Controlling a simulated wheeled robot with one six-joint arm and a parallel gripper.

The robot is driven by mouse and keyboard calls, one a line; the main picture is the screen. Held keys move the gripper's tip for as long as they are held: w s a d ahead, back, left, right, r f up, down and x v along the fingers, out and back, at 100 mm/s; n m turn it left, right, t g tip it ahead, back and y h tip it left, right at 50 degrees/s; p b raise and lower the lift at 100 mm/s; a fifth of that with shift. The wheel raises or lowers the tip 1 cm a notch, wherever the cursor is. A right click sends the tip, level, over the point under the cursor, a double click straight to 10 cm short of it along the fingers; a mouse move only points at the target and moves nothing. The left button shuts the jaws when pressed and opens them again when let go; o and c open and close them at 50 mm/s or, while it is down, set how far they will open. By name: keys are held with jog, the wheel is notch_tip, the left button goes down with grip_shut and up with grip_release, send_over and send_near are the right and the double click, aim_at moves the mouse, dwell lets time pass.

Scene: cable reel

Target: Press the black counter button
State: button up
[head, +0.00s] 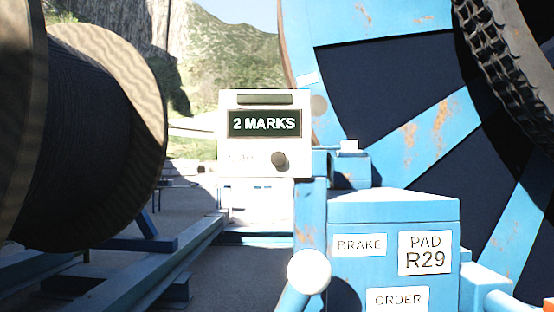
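A pale counter box (238,165) stands upright near the middle of the view, beside the large blue reel. Its dark display (264,124) reads "2 MARKS". The black counter button (278,159) is a small round dark knob on the lower right of the box's face. Nothing covers the button. My gripper does not show in this view, so its distance from the button cannot be seen.
A blue cabinet (380,215) with BRAKE, ORDER and PAD R29 labels stands lower right of the box. A white round knob (309,271) sticks up before it. A wooden cable drum (130,130) fills the left. A blue reel (430,120) with a chain stands right.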

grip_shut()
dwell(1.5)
